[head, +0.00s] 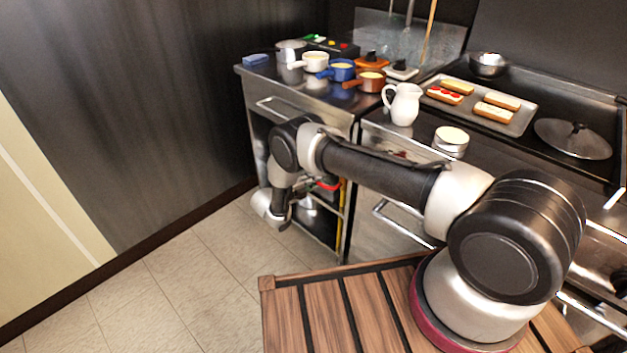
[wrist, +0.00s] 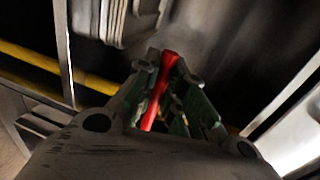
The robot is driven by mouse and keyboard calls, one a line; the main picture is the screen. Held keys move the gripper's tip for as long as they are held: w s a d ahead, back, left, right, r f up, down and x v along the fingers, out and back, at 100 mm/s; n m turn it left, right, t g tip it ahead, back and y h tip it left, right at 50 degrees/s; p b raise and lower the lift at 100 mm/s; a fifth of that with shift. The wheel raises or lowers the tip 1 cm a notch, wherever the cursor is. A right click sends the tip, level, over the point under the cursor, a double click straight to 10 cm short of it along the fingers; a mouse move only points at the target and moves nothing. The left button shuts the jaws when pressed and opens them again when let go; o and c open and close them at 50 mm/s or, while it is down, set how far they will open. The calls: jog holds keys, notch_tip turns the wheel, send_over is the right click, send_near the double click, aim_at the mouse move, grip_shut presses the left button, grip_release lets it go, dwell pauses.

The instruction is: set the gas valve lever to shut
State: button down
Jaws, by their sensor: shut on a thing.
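The red gas valve lever (wrist: 160,92) shows in the wrist view between the two fingers of my gripper (wrist: 170,72). The fingers are closed on it from both sides, and its red end sticks up between the fingertips. In the head view a red piece (head: 328,186), apparently the lever, shows in the open bay under the counter beside my wrist. My gripper's fingers cannot be made out clearly there. The valve body is hidden behind the gripper, so I cannot tell the lever's setting.
A yellow pipe (wrist: 92,80) runs behind the gripper, with metal posts (wrist: 64,50) near it. The counter (head: 268,80) above holds several pots and a white jug (head: 402,104). The tiled floor (head: 190,275) in front of the bay is clear.

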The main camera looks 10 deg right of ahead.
jog(key=c, duration=1.5)
grip_release()
jog(key=shift+a, duration=0.1)
jog(key=v, duration=1.2)
